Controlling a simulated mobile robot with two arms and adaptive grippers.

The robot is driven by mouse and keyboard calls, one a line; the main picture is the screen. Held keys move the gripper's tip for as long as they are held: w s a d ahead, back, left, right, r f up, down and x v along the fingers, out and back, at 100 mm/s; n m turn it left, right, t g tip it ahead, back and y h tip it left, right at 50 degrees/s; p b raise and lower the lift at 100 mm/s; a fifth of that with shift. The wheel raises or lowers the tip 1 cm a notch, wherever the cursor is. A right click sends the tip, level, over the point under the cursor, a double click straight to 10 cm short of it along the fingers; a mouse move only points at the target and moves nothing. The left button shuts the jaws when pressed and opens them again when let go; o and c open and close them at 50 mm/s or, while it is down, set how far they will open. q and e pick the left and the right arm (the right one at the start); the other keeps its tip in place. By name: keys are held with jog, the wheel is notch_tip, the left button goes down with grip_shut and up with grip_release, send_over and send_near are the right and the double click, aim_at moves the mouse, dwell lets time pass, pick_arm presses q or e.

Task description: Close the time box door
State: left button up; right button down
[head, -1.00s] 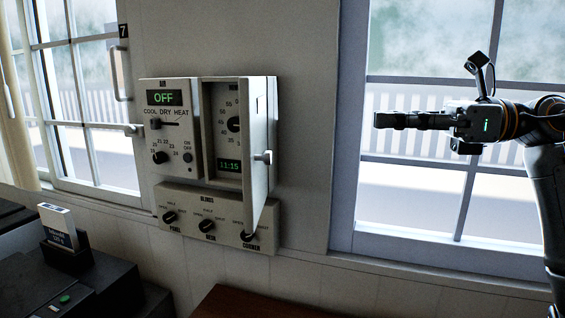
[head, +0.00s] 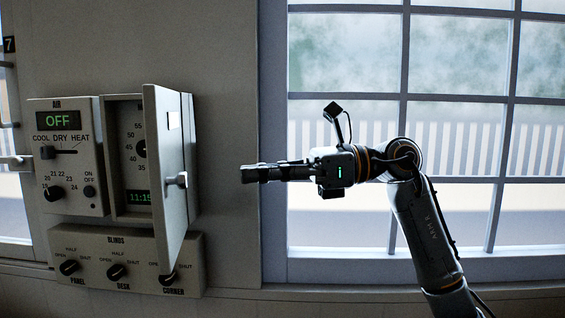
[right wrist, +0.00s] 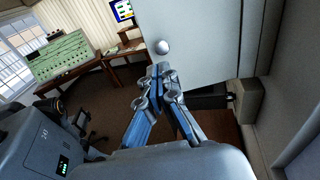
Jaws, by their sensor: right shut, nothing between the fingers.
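The time box (head: 126,213) is on the wall, with a dial and a green 11:15 display inside. Its pale door (head: 165,222) stands open, swung out from the box's right side and hiding part of the inside. A round knob (head: 177,180) sits on the door's outer face. My right gripper (head: 245,174) is shut and empty, pointing left at the door from the right, with a gap between. In the right wrist view, the shut fingertips (right wrist: 160,70) lie just below the knob (right wrist: 162,47) in the picture, in front of the door (right wrist: 200,35). My left gripper is out of view.
The AIR panel (head: 72,190) adjoins the box on the left. The BLINDS panel (head: 125,246) with several knobs lies just below the door. A window (head: 345,110) is behind my right arm. The wrist view shows a desk (right wrist: 125,48) and a green board (right wrist: 62,58) far off.

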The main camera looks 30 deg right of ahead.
aim_at(187, 178)
jog(key=p+x, duration=0.2)
jog(key=x, duration=0.4)
jog(key=shift+w+a, duration=0.1)
jog(key=shift+w, duration=0.1)
jog(key=shift+w+a+f+p, duration=0.15)
jog(key=shift+w+a+p, duration=0.15)
jog(key=shift+a, duration=0.25)
jog(key=shift+s, duration=0.1)
